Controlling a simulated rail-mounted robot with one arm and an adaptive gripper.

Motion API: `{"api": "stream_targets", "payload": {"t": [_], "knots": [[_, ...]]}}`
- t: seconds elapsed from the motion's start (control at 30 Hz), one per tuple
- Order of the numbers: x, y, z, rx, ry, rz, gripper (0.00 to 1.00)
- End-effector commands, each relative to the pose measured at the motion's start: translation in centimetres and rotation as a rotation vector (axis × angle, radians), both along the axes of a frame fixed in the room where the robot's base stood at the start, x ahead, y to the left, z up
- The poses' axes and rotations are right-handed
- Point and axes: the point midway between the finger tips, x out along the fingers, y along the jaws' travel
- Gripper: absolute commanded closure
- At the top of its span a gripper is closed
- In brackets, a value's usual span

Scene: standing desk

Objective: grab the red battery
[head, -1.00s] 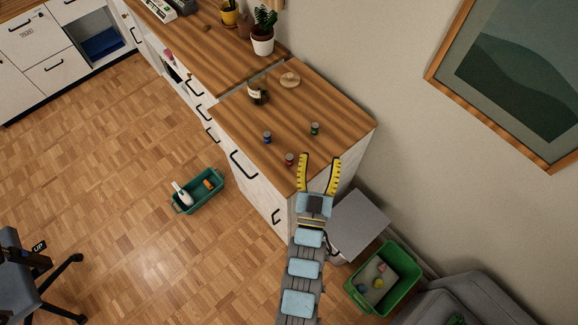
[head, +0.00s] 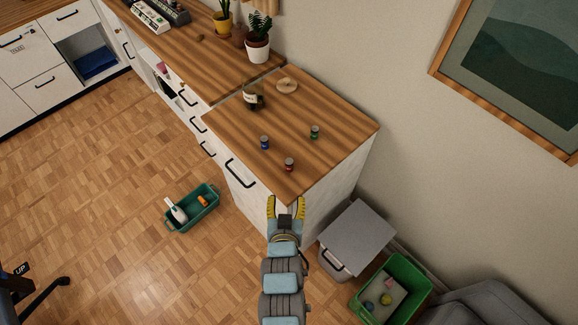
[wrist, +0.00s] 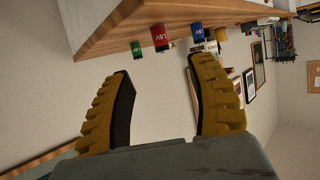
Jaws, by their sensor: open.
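The red battery (head: 289,165) stands upright near the front corner of the wooden desk top (head: 325,115). It also shows in the wrist view (wrist: 159,38), between the green and blue batteries and beyond the fingers. The blue battery (head: 265,142) stands to its left and farther back, and the green battery (head: 314,132) to its right and farther back. My gripper (head: 286,203) is open and empty. In the head view it is just in front of the desk's near corner, short of the red battery and apart from it. Its yellow fingers (wrist: 160,105) fill the lower wrist view.
The wall borders the right. A grey-topped bin (head: 357,238) and green crate (head: 407,298) stand on the floor at right.

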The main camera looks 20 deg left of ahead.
Motion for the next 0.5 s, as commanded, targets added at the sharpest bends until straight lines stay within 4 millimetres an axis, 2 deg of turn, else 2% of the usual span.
{"api": "stream_targets", "payload": {"t": [0.5], "knots": [[5.9, 2.2, -2.3, 0.001, -0.003, 0.001, 0.42]]}}
